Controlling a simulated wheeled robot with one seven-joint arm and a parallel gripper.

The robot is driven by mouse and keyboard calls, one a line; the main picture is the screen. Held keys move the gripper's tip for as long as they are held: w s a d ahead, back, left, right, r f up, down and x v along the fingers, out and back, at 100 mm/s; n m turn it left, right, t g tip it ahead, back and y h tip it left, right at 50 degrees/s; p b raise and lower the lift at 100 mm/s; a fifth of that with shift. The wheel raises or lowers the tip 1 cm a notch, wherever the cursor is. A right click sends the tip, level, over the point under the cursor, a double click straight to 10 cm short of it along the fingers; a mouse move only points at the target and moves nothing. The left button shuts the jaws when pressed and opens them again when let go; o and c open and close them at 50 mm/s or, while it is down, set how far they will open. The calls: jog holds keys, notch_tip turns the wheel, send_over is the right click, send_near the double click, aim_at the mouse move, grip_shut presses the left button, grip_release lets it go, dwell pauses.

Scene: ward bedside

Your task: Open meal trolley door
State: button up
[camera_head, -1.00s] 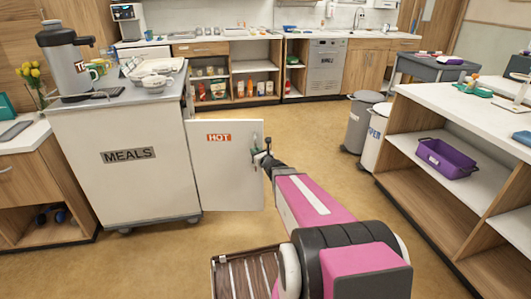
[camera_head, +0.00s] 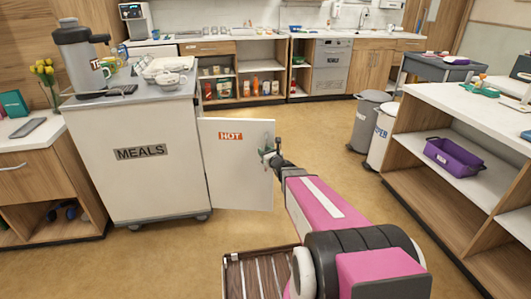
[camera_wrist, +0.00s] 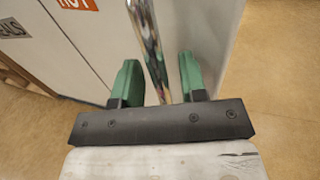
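The white meal trolley (camera_head: 150,185) with a MEALS label stands left of centre in the head view. Its door (camera_head: 237,175), with a red HOT label, stands swung out from the trolley's right side; it also fills the upper part of the wrist view (camera_wrist: 205,35). My gripper (camera_head: 268,156) is at the door's outer edge, by the handle. In the wrist view the shiny handle bar (camera_wrist: 150,45) passes between the two green fingers of my gripper (camera_wrist: 158,85), with a gap visible on each side. The trolley's inside is hidden behind the door.
A flask (camera_head: 85,60) and dishes (camera_head: 165,70) stand on the trolley top. A wooden cabinet (camera_head: 40,165) is close on its left. Bins (camera_head: 382,135) and a shelf unit with a purple tub (camera_head: 455,158) are at right. The floor beyond the door is clear.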

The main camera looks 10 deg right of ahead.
jog(key=v, duration=1)
jog(key=shift+s+d, duration=0.15)
jog(key=shift+s, duration=0.25)
jog(key=s+a+f+n+g+y, duration=0.3)
jog(key=s+a+n+g, duration=0.7)
jog(key=n, duration=1)
jog(key=s+d+f+n+g+h, duration=0.2)
jog(key=s+d+n+g+h, duration=0.4)
jog(key=n+h, duration=0.3)
jog(key=d+n, duration=0.1)
jog(key=n, duration=0.1)
jog(key=shift+s+n+g, duration=0.3)
jog(key=shift+n+g, duration=0.1)
